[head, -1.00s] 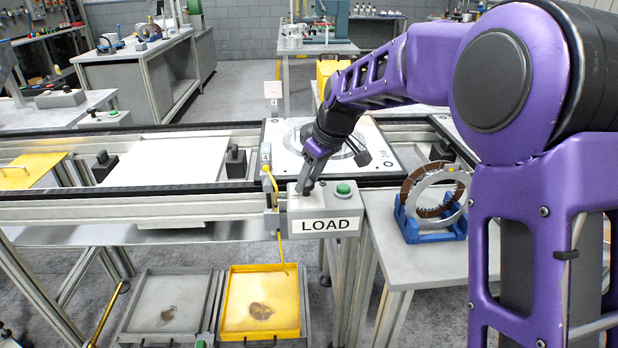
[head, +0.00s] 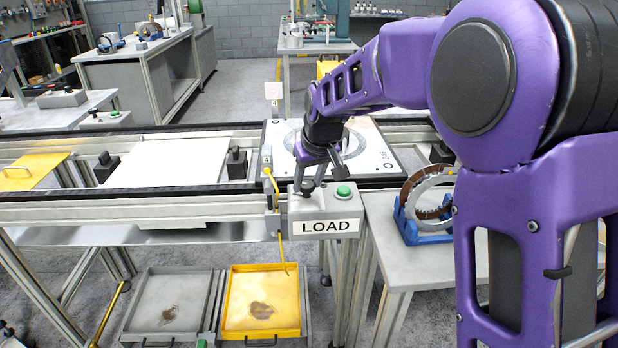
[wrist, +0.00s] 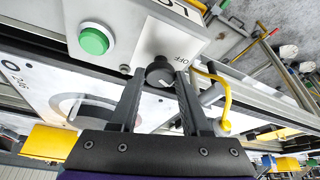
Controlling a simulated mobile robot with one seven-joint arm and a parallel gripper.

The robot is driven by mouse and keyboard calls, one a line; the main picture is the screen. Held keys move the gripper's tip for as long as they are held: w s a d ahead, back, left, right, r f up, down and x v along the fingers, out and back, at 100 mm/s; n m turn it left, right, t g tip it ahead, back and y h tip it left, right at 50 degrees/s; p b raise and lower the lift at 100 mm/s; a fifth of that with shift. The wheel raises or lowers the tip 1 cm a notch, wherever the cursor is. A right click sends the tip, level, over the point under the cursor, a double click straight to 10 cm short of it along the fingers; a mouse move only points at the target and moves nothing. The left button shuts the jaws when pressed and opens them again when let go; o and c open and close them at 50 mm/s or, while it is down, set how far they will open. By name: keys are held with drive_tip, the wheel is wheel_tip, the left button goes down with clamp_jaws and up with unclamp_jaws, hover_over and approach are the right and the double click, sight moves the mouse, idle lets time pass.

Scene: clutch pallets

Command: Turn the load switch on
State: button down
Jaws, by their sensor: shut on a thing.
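The load switch is a black rotary knob (wrist: 159,72) on the grey control box (head: 325,212) marked LOAD. In the wrist view the letters OFF show on the panel beside the knob. My gripper (head: 308,190) reaches down onto the left part of the box top, and its fingers hide most of the knob in the head view. In the wrist view my gripper (wrist: 160,80) has one fingertip on each side of the knob and is shut on it. Which way the knob's pointer is turned is hard to tell.
A green button (head: 343,192) sits on the same box, right of my gripper; it also shows in the wrist view (wrist: 95,40). A blue stand with a ring (head: 428,235) is on the table at right.

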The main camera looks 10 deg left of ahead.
drive_tip(key=m, duration=0.1)
drive_tip(key=m+h, duration=0.1)
drive_tip(key=m, duration=0.1)
drive_tip(key=shift+a+r+m+t, duration=0.1)
drive_tip(key=shift+a+m+t, duration=0.1)
drive_tip(key=shift+m+t, duration=0.15)
drive_tip(key=shift+m+h, duration=0.7)
drive_tip(key=shift+m, duration=0.85)
drive_tip(key=shift+c, duration=1.9)
unclamp_jaws()
drive_tip(key=shift+s, duration=0.1)
drive_tip(key=p+v, duration=0.2)
drive_tip(key=v, duration=1.5)
drive_tip(key=shift+s+p, duration=0.2)
drive_tip(key=shift+p, duration=0.2)
drive_tip(key=shift+a+r, duration=0.1)
